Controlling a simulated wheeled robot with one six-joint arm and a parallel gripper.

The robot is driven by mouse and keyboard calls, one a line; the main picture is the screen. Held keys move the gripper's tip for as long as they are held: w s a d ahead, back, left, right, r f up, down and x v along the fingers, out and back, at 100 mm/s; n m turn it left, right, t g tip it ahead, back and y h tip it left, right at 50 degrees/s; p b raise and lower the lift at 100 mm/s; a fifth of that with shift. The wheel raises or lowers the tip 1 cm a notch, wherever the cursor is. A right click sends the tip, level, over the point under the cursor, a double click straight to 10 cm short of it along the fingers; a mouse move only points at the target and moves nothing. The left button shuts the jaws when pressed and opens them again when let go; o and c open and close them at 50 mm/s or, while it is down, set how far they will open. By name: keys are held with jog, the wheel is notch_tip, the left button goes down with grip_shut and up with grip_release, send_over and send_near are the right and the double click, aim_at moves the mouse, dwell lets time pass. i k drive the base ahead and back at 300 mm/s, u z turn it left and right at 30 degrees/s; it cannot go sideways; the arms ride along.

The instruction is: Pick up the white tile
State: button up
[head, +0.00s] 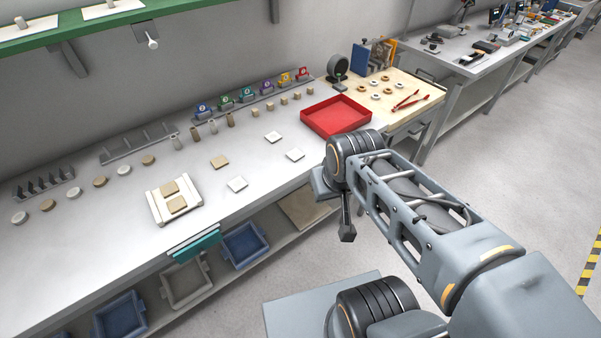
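The frame does not show which one is meant. A tan tile (219,162) lies to their left. My arm reaches in from the lower right, with its elbow in front of the bench. A dark end part, seemingly my gripper (347,230), hangs below the elbow, off the bench's front edge and apart from the tiles. Its fingers are not clear, and nothing shows held in it.
A white holder (155,208) with two tan tiles stands left of the tiles. A red tray (337,117) is at the right, beside a wooden board with rings and red tweezers (405,103). Small pegs and blocks line the back. Blue bins (243,246) sit below.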

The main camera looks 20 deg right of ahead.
aim_at(295, 155)
jog(key=u, duration=1.1)
jog(key=i, duration=0.7)
jog(key=z, duration=1.2)
